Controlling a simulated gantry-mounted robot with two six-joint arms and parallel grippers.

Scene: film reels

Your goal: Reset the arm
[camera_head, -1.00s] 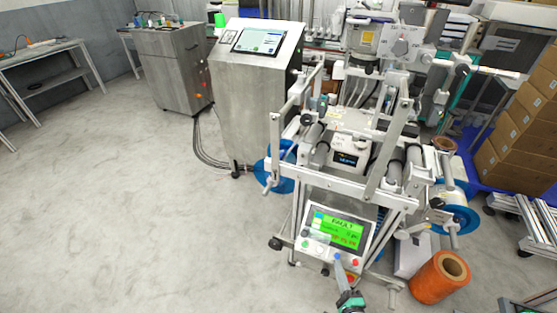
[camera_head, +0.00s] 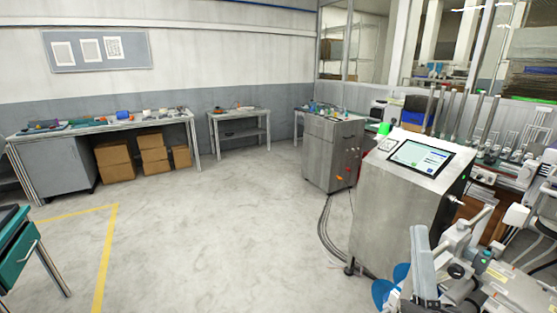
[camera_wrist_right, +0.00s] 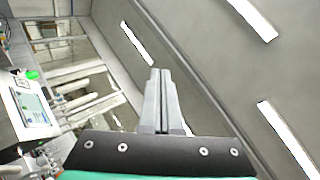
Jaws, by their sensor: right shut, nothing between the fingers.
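My right gripper (camera_head: 418,235) stands upright at the lower right of the head view, in front of the metal control cabinet (camera_head: 385,225) as seen from there. In the right wrist view its two grey fingers (camera_wrist_right: 161,75) point up, pressed together with nothing between them. Ceiling lights and a grey wall show behind the fingers. My left gripper is not in view.
The cabinet's touchscreen (camera_head: 418,157) and green lamp (camera_head: 384,128) are near the right side. Part of a blue reel (camera_head: 388,291) shows below. A workbench (camera_head: 100,127) with cardboard boxes (camera_head: 113,164) lines the back left. The middle floor is clear.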

